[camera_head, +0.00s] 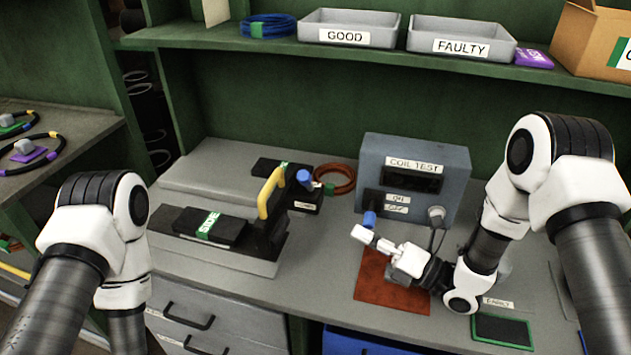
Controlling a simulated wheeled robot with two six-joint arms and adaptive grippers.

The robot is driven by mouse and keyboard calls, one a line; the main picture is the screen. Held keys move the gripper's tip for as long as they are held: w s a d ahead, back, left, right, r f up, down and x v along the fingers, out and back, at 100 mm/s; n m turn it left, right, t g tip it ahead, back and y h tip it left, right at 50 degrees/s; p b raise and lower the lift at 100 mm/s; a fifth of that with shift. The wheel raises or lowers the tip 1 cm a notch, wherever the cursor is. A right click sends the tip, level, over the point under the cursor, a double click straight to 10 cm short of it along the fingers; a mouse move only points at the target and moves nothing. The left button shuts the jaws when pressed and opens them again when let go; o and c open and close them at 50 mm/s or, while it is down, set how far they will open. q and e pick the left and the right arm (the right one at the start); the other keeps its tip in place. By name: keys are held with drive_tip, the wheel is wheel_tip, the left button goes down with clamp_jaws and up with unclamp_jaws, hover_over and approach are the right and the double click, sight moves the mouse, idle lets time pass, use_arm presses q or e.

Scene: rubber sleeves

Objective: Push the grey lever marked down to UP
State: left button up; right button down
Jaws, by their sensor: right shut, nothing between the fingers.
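A blue-grey box labelled COIL TEST (461,160) stands at the back of the bench. A round grey knob (436,214) shows at the lower right of its front. It may be the end of the grey lever, but I cannot read a DOWN or UP mark near it. My right gripper (372,239) is shut and empty, pointing left over a brown mat (372,283) in front of the box. It is left of the grey knob and apart from it. My left arm comes in at the left; its gripper is not in view.
A blue-topped part (369,220) stands close to my right gripper. A press with a yellow handle (269,193) is left of it. A copper-coloured coil (335,179) lies behind. GOOD (349,23) and FAULTY (461,36) trays sit on the shelf above.

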sight(307, 182)
drive_tip(key=shift+s+r, duration=0.25)
drive_tip(key=shift+s, duration=0.15)
use_arm(q)
drive_tip(key=r+p, duration=0.4)
drive_tip(key=shift+s, duration=0.25)
use_arm(e)
drive_tip(key=w+d+r+x, duration=0.1)
drive_tip(key=w+x, duration=0.1)
drive_tip(key=x, duration=1.1)
drive_tip(key=shift+d, duration=0.35)
drive_tip(key=shift+r, duration=0.15)
drive_tip(key=shift+w, duration=0.1)
